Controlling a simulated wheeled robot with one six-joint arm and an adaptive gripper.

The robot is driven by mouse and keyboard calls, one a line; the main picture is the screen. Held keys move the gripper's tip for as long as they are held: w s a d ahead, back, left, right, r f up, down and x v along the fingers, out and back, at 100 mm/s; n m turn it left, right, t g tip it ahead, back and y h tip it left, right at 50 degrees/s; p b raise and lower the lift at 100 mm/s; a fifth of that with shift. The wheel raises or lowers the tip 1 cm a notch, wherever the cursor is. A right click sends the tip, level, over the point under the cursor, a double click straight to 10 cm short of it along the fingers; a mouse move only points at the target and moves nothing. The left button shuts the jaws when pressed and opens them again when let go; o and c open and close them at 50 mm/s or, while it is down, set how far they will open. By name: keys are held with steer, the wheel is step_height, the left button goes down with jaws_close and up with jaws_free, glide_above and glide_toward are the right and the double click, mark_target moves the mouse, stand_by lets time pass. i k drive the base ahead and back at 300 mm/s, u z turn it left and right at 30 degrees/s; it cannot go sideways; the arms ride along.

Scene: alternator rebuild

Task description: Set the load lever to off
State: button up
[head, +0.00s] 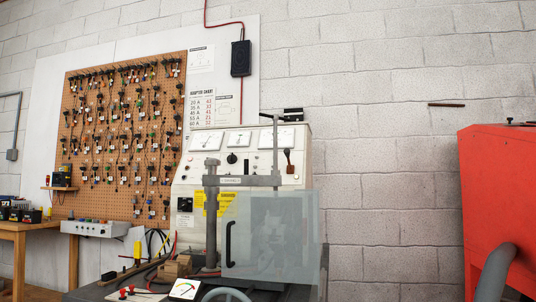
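A pale test bench cabinet (249,148) with several white dial meters stands at the centre against the wall. On its panel, right of a black knob (232,158), is a small lever with a brown-red handle (288,156). My gripper is not in view.
A clear guard (305,235) with a black handle (229,244) and a grey post (211,215) stand before the cabinet's lower part. A red cabinet (500,200) is at right. A wooden bench (22,228) and a pegboard (125,135) are at left.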

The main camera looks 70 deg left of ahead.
mark_target(286, 151)
steer(key=u, duration=0.8)
steer(key=i, duration=0.85)
steer(key=u, duration=0.9)
